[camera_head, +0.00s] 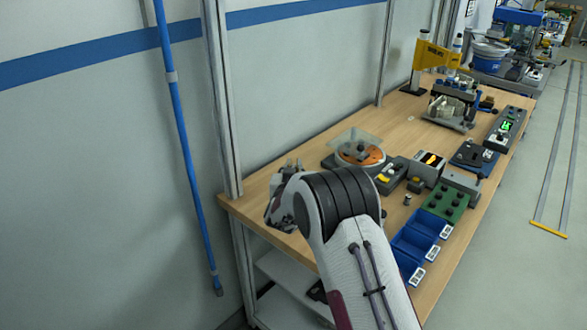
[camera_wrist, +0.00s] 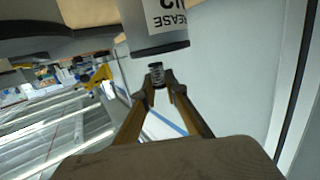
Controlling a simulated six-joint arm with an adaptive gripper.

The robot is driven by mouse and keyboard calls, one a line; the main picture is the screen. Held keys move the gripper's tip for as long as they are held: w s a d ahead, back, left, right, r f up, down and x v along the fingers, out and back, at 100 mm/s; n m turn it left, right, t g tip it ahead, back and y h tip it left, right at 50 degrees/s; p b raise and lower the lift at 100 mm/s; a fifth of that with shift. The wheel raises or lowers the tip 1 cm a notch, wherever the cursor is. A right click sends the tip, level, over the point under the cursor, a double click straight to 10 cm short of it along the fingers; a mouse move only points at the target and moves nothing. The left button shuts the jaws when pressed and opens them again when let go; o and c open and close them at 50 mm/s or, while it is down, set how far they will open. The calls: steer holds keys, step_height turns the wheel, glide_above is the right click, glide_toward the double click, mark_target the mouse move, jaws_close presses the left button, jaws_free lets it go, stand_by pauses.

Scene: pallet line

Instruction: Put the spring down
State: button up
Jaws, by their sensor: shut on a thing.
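The spring (camera_wrist: 157,73) is a small, dark coil between the fingertips of my gripper (camera_wrist: 160,84) in the wrist view. My gripper is shut on it. In the head view my gripper (camera_head: 290,170) is over the near left end of the wooden bench (camera_head: 260,187), partly hidden behind my wrist. The spring cannot be made out there. In the wrist view, which is upside down, a grey can (camera_wrist: 155,30) with a white label stands close beyond the spring; I cannot tell the exact gap.
On the bench stand an orange round fixture (camera_head: 360,155), a green board with black knobs (camera_head: 447,201), blue bins (camera_head: 412,243) and several grey devices. A metal post (camera_head: 222,100) rises at the bench's left corner. Bare wood shows left of the round fixture.

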steer(key=shift+f, duration=0.35)
steer(key=shift+f, duration=0.1)
steer(key=o, duration=0.8)
steer(key=shift+s+a, duration=0.1)
steer(key=shift+s, duration=0.35)
steer(key=shift+v, duration=5.6)
steer(key=shift+r, duration=0.25)
